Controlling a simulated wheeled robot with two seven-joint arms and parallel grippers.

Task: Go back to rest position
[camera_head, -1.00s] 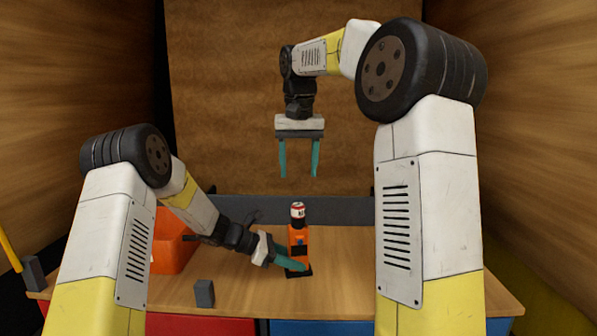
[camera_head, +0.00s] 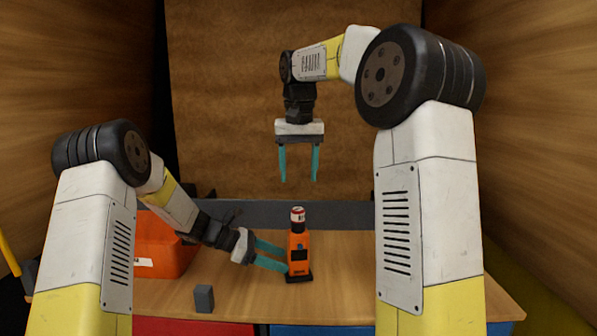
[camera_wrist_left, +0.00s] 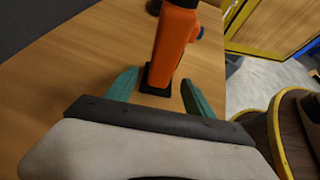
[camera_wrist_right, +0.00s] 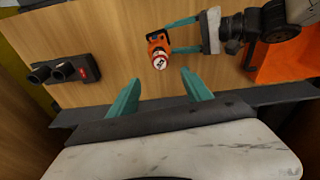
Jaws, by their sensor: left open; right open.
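My left gripper (camera_head: 271,256) is open beside the orange device (camera_head: 299,254), on its left. The device stands upright on the table on a black base, with a red and white can (camera_head: 297,215) on top. In the left wrist view the orange device (camera_wrist_left: 173,45) stands just beyond the open teal fingers (camera_wrist_left: 160,92). My right gripper (camera_head: 299,180) is open and empty, high above the back of the table, fingers down. The right wrist view shows its open fingers (camera_wrist_right: 160,90) with nothing between them.
An orange bin (camera_head: 165,250) stands at the table's left, behind my left forearm. A small grey block (camera_head: 204,298) sits near the front edge. The right wrist view shows a dark fixture (camera_wrist_right: 62,72).

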